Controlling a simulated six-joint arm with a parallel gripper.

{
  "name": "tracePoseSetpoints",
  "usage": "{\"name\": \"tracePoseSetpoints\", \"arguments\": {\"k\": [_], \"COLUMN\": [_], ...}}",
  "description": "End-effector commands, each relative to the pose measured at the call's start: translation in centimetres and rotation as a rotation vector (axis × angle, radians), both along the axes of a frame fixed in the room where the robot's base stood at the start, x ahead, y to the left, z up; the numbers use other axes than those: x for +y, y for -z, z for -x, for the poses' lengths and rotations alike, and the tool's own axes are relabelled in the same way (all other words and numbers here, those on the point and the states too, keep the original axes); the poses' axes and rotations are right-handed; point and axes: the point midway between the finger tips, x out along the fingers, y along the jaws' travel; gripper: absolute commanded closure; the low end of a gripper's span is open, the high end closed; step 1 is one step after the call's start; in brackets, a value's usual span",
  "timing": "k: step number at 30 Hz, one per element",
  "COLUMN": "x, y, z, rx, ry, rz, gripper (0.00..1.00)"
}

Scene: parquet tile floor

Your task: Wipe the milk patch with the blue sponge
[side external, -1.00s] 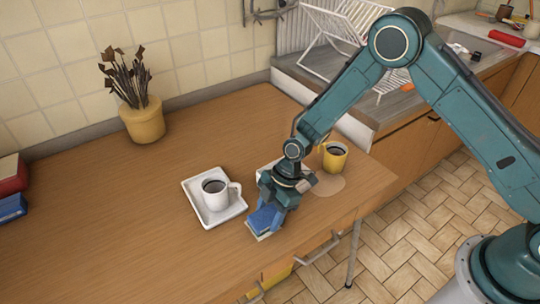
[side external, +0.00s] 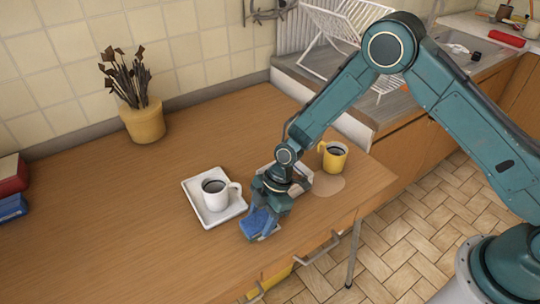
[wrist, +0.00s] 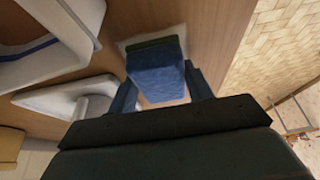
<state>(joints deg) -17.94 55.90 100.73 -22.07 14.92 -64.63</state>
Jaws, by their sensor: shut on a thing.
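The blue sponge (side external: 257,223) is between the fingers of my gripper (side external: 264,212), near the table's front edge. In the wrist view the sponge (wrist: 158,78) has a dark green edge, and my gripper (wrist: 166,95) is shut on it. A pale whitish patch (wrist: 122,46), which looks like the milk, shows on the wood beside and partly under the sponge. In the side view only a thin pale rim of it (side external: 267,237) shows below the sponge. The sponge is low over the patch; whether it touches the table I cannot tell.
A white tray (side external: 236,212) with a white mug (side external: 214,194) stands just left of my gripper. A yellow mug (side external: 333,157) stands to the right behind, by a tan patch (side external: 329,187). Another white dish (side external: 304,183) is partly hidden behind my gripper. The table's left is mostly clear.

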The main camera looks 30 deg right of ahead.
Motion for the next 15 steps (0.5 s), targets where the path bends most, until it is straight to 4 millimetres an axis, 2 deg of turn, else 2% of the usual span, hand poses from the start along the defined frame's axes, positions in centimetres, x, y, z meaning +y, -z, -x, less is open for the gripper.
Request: {"name": "tracePoseSetpoints", "arguments": {"k": [15], "x": [-2.4], "y": [0.2], "z": [0.0], "rx": [0.001], "ry": [0.002], "rz": [0.002], "gripper": [0.68]}}
